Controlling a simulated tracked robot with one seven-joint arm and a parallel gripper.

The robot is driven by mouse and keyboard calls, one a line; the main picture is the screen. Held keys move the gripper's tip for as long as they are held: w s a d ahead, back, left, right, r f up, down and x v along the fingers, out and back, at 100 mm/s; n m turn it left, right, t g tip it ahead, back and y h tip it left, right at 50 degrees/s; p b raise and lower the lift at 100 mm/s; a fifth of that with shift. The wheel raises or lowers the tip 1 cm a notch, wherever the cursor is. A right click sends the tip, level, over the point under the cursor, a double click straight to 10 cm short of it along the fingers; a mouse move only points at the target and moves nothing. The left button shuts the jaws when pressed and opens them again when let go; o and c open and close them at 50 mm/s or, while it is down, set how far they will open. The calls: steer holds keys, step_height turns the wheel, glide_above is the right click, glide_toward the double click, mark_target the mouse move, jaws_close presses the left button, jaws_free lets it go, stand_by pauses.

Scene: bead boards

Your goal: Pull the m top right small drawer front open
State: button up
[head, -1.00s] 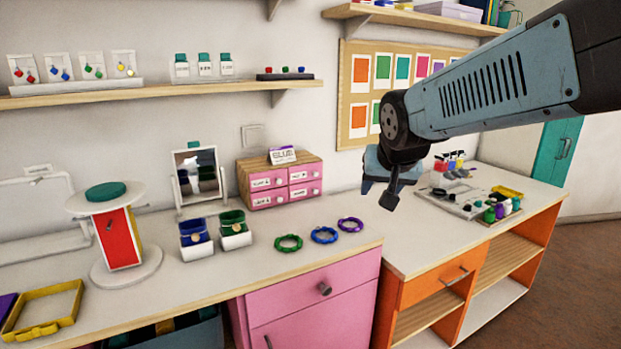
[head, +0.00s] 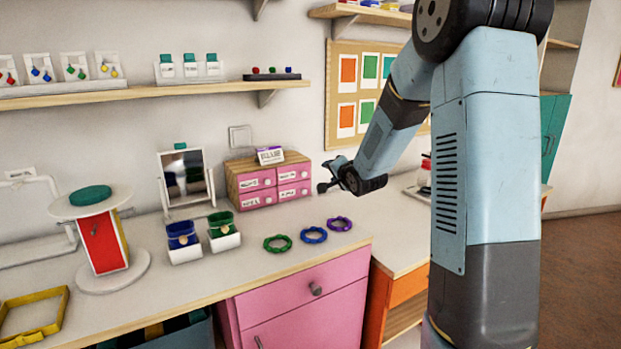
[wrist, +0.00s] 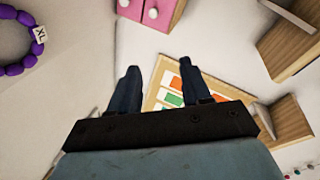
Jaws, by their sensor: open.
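The small pink drawer chest (head: 231,178) stands at the back of the counter, with a wooden casing and several labelled drawer fronts with pale knobs. Its top right drawer front (head: 293,173) looks shut. In the wrist view, pink fronts with two white knobs (wrist: 138,8) show at the top edge, cut off, and I cannot tell which drawers they are. My gripper (head: 328,176) is just right of the chest in the head view, apart from it. In the wrist view its two fingers (wrist: 161,76) are spread with nothing between them.
Green, blue and purple bracelets (head: 339,224) lie on the counter before the chest; the purple one also shows in the wrist view (wrist: 14,42). A mirror (head: 187,177) and two small boxes (head: 224,240) stand left. A sign (head: 270,155) tops the chest.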

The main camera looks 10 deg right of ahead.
mark_target(305, 176)
steer(key=w+f+m+t+y, duration=0.35)
steer(key=w+f, duration=0.25)
steer(key=f, duration=0.3)
steer(key=shift+g, duration=0.45)
steer(key=x, duration=1.3)
steer(key=shift+w+a+r, duration=0.1)
steer(key=shift+a+r, duration=0.05)
steer(key=shift+r, duration=0.05)
steer(key=shift+c, duration=0.2)
jaws_close()
steer(key=shift+f, duration=0.1)
